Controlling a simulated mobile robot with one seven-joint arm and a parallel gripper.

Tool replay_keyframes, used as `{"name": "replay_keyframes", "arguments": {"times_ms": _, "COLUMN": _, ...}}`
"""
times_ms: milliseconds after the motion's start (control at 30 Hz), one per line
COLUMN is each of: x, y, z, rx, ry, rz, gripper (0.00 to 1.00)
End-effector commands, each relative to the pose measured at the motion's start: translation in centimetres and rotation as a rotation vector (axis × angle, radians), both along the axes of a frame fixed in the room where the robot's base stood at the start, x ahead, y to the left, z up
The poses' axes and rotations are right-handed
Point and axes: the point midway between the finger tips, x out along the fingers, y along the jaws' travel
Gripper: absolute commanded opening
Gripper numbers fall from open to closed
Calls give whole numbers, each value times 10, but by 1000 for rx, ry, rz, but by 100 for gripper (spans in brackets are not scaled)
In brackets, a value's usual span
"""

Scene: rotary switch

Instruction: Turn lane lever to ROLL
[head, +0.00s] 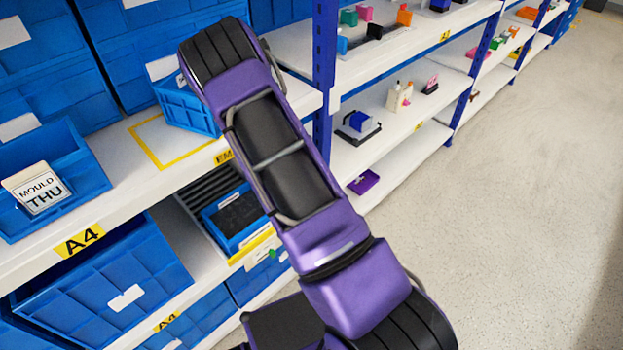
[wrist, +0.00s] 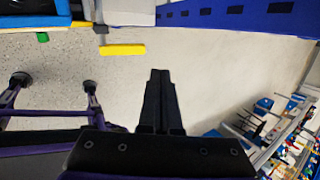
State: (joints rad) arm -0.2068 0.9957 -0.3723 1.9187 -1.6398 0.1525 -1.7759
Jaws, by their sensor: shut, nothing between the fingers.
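In the wrist view, a yellow bar (wrist: 123,50) sticks out below the shelf edge, close to a small grey piece (wrist: 100,29). It may be the lane lever, but I cannot read any ROLL marking or tell its setting. My gripper (wrist: 160,72) is shut and empty, its dark fingers together, pointing toward the shelf. In the picture its tips are below and to the right of the yellow bar, apart from it. In the head view my purple arm hides part of the shelves, and no gripper fingers show.
Shelving with blue bins (head: 105,285) fills the left of the head view. A bin with a MOULD THU card (head: 38,190) sits above an A4 label (head: 80,241). Shelves with small coloured items (head: 405,95) run to the back. The floor (head: 530,200) at right is clear.

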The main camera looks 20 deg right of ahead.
Motion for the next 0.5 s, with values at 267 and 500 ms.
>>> {"name": "replay_keyframes", "arguments": {"times_ms": 267, "x": -3, "y": 2, "z": 19, "rx": 1, "ry": 1, "rz": 0, "gripper": 0}}
{"name": "replay_keyframes", "arguments": {"times_ms": 500, "x": -4, "y": 3, "z": 21, "rx": 0, "ry": 2, "rz": 0, "gripper": 0}}
